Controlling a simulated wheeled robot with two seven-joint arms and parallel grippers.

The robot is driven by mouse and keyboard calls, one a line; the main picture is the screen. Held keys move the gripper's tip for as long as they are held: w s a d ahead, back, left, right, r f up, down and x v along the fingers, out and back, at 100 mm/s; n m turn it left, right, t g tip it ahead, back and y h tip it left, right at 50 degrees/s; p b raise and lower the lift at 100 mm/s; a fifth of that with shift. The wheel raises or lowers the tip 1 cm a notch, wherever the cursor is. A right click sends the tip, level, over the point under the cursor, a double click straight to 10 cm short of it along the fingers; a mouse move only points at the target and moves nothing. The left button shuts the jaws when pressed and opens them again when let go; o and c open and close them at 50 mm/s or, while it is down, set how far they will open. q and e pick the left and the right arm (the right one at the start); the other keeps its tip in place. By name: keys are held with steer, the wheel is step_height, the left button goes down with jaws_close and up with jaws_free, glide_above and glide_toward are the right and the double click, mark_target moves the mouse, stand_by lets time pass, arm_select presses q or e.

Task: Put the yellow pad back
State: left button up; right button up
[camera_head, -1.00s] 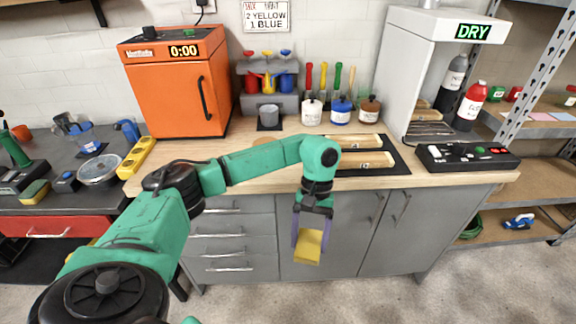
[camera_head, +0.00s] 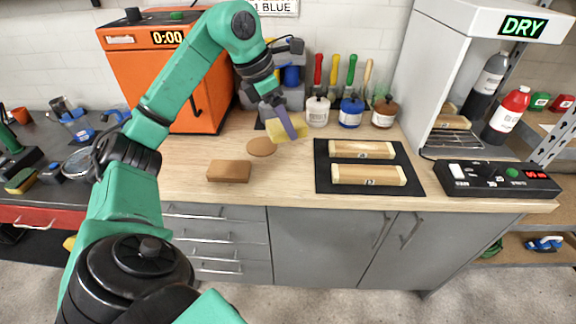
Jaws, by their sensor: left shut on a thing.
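My left gripper (camera_head: 285,121) is shut on the yellow pad (camera_head: 279,131). It holds the pad tilted above the back of the wooden workbench, near the wall side. A round brown disc (camera_head: 261,147) lies on the bench just below and left of the pad. A brown block (camera_head: 229,171) lies nearer the front edge. Whether the pad touches anything behind it is hard to tell. My right gripper is not in view.
A black mat (camera_head: 324,181) with two wooden blocks (camera_head: 361,149) lies right of centre. The orange oven (camera_head: 196,89) is at back left. A black control panel (camera_head: 490,178) and white DRY unit (camera_head: 400,75) stand right.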

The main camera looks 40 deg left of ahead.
mark_target(290, 177)
arm_select(q)
step_height(290, 177, down, 14)
steer(key=b, duration=0.2)
steer(key=shift+f+b, duration=0.2)
steer(key=shift+b, duration=0.2)
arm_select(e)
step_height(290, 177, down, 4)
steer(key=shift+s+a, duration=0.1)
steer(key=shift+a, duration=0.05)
arm_select(q)
steer(key=shift+f, duration=0.1)
steer(key=shift+f, duration=0.15)
steer(key=o, duration=1.1)
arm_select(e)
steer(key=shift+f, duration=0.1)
arm_select(q)
steer(key=shift+o, duration=0.2)
steer(key=shift+r, duration=0.2)
steer(key=v, duration=1.2)
steer(key=shift+b, duration=0.35)
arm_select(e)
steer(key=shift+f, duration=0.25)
arm_select(q)
steer(key=shift+w, duration=0.1)
